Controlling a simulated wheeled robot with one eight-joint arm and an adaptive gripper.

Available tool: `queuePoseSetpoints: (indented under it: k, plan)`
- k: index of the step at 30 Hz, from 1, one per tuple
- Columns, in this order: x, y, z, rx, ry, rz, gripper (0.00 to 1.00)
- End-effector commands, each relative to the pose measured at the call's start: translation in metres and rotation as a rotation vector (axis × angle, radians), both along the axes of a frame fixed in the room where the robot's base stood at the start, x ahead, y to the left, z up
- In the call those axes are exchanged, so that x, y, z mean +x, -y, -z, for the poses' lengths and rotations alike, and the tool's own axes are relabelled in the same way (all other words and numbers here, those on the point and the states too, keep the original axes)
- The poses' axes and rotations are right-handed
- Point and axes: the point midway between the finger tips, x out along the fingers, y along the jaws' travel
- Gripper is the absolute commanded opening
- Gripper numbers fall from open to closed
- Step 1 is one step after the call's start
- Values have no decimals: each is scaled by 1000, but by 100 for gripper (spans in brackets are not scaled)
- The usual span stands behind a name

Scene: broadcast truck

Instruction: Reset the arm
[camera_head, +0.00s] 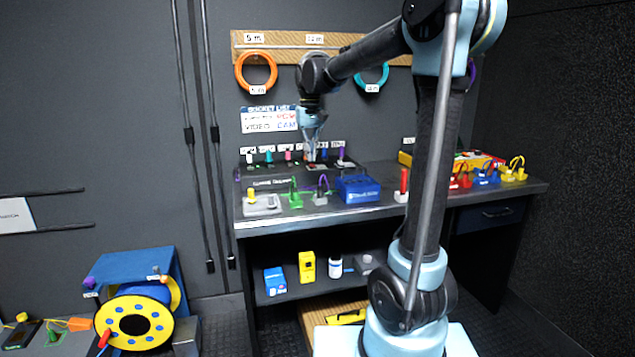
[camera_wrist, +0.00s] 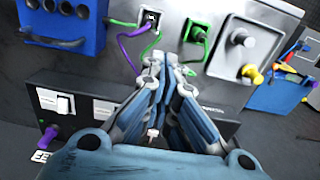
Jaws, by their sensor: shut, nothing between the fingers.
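My arm stands in the right half of the head view and reaches left over the workbench (camera_head: 385,212). My gripper (camera_head: 313,156) points down above the bench, near the row of sockets at its back. In the wrist view my gripper (camera_wrist: 173,58) has its fingertips together with nothing between them. There its tips appear beside a green plug block (camera_wrist: 196,46) and a socket with green and purple cables (camera_wrist: 149,22). Whether the tips touch anything I cannot tell.
A blue box (camera_head: 357,188) and a green block (camera_head: 295,197) stand on the bench near my gripper. A socket list sign (camera_head: 268,119) hangs on the wall. A cable reel (camera_head: 133,323) stands at lower left. Coiled cables, including an orange ring (camera_head: 241,75), hang above the bench.

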Motion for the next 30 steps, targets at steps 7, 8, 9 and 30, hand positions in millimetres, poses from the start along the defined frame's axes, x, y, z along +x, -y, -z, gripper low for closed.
queuePoseSetpoints:
  k: [7, 8, 9, 30]
  plan:
    - [-17, 37, 3, 4, 14, 37, 0]
    - [-20, 40, 4, 5, 15, 39, 0]
    - [-24, 45, 4, 6, 18, 43, 0]
    - [-171, 156, 71, 24, 100, 149, 0]
